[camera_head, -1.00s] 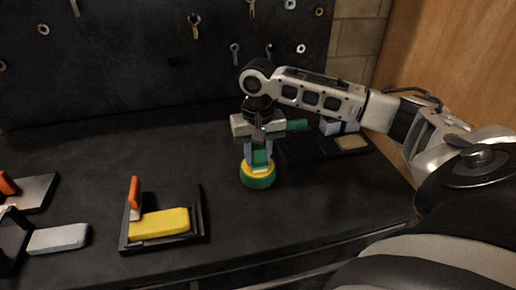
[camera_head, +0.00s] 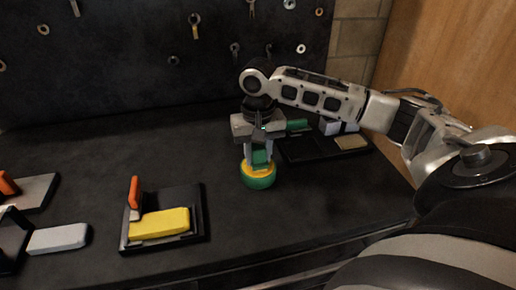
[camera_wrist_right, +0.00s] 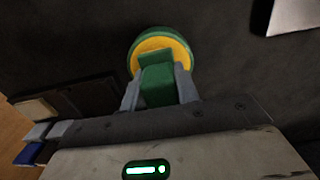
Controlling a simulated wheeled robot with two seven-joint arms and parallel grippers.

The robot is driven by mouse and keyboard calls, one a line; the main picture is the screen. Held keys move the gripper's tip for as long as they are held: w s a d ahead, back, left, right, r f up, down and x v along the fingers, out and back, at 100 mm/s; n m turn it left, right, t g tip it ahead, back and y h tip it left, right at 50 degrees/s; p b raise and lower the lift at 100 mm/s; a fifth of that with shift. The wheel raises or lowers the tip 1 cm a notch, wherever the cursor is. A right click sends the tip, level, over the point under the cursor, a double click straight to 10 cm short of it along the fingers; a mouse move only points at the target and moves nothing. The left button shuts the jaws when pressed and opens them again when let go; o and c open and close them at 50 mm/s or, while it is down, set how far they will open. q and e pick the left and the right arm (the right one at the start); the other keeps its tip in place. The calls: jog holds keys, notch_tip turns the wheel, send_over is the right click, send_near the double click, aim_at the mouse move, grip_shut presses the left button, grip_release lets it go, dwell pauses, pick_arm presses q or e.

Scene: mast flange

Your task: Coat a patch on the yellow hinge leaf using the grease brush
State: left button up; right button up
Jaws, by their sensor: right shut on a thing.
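The yellow hinge leaf (camera_head: 160,223) lies flat on a black tray in the head view, left of my right gripper. My right gripper (camera_head: 258,158) points down and is shut on a green block-like piece (camera_head: 260,157), which I take for the grease brush's handle. In the right wrist view the same green piece (camera_wrist_right: 157,85) sits between the fingers. Right below it is a round green pot (camera_head: 258,182) with a yellow top; the pot also shows in the wrist view (camera_wrist_right: 139,44). The brush's lower end is hidden, so I cannot tell whether it touches the pot. My left gripper is out of view.
An orange upright piece (camera_head: 134,193) stands beside the yellow leaf. A grey leaf (camera_head: 58,238) and another orange piece (camera_head: 8,184) are at the far left. A dark tray (camera_head: 305,149) with small blocks lies behind my right gripper. The bench between pot and yellow leaf is clear.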

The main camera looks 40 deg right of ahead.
aim_at(258, 146)
jog(key=shift+r, duration=3.45)
